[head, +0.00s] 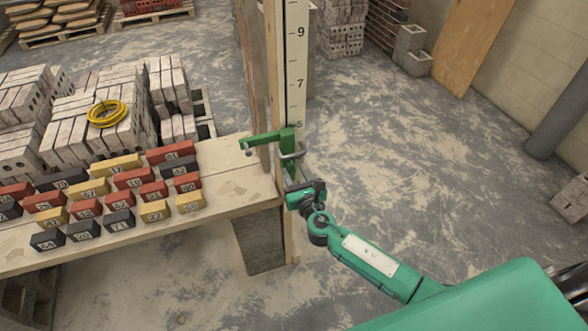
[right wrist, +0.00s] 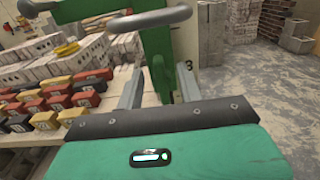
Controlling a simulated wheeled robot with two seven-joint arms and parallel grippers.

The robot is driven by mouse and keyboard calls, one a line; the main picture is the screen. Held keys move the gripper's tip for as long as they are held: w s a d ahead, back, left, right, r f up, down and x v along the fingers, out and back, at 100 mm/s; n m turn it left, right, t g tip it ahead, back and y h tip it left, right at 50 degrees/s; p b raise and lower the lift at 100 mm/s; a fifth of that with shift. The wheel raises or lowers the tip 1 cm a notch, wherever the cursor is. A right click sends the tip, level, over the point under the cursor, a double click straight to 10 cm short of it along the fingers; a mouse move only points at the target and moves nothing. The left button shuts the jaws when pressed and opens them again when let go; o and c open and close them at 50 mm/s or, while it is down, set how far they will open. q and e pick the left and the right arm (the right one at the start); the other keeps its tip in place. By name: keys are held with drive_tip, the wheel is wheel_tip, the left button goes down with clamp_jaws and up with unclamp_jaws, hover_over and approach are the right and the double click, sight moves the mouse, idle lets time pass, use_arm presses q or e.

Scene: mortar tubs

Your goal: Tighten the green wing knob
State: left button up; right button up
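A green clamp (head: 268,139) with an arm reaching left is fixed to the white numbered pole (head: 296,75) at the table's right end. In the right wrist view, a green bladed part, apparently the wing knob (right wrist: 162,80), hangs below a grey curved bar (right wrist: 150,19). My right gripper (head: 297,173) is just below the clamp. In the right wrist view its two grey fingers (right wrist: 159,80) stand on either side of the green part, with a gap visible at the left finger. In the head view the knob is mostly hidden. My left gripper is out of view.
Numbered red, yellow and dark bricks (head: 133,178) stand in rows on the wooden table (head: 238,190). Brick stacks with a yellow coil (head: 107,113) are behind. The floor (head: 400,140) to the right is clear.

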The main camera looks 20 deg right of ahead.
drive_tip(key=shift+w, duration=0.6)
clamp_jaws()
